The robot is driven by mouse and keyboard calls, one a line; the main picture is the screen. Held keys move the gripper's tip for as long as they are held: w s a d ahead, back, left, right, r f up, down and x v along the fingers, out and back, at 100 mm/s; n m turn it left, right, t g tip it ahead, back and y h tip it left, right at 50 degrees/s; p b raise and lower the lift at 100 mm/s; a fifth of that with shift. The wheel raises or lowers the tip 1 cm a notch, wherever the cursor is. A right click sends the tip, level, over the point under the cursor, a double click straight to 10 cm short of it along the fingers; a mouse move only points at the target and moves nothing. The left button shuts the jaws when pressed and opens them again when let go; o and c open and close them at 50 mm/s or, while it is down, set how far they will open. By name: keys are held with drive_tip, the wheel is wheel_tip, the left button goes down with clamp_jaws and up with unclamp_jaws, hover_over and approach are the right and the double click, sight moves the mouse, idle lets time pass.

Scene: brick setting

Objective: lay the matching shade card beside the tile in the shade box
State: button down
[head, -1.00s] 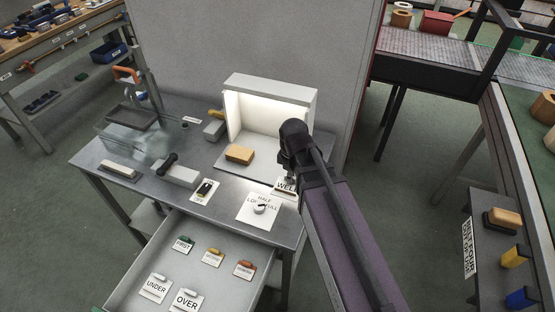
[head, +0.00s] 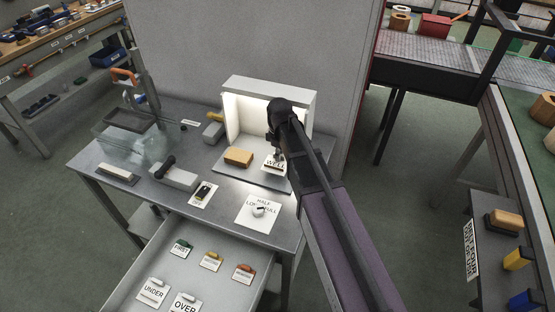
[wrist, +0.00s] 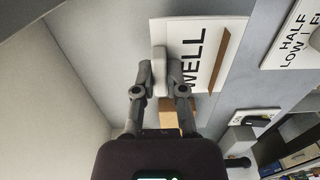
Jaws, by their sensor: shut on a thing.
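The shade box (head: 270,84) is a white, lit, open-fronted booth at the back of the bench. A tan tile (head: 238,157) lies at its front left; part of it also shows behind my fingers in the wrist view (wrist: 170,118). My gripper (head: 278,153) is shut on the pale grip of a white card marked WELL (head: 273,166), which has a brown stripe. In the wrist view my fingertips (wrist: 160,70) pinch that grip and the card (wrist: 202,45) extends right. The card is right of the tile, apart from it. I cannot tell whether it touches the floor.
A HALF/LOW/FULL dial plate (head: 258,210) and a small switch plate (head: 203,194) lie in front. The open drawer (head: 215,285) holds several labelled cards. A glass case (head: 135,140) and grey device (head: 177,176) stand left.

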drive_tip(key=shift+w+a, duration=0.1)
drive_tip(key=shift+w, duration=0.2)
drive_tip(key=shift+w+a+f+b, duration=0.1)
drive_tip(key=shift+w+f+b, duration=0.1)
drive_tip(key=shift+f+b, duration=0.3)
drive_tip(key=shift+w+f+b, duration=0.15)
drive_tip(key=shift+f+b, duration=0.25)
drive_tip(key=shift+f, duration=0.05)
drive_tip(key=shift+f+b, duration=0.9)
drive_tip(key=shift+b, duration=0.05)
drive_tip(key=shift+f, duration=0.15)
drive_tip(key=c, duration=0.7)
unclamp_jaws()
wheel_tip(320, 180, up, 12)
drive_tip(key=p, duration=1.2)
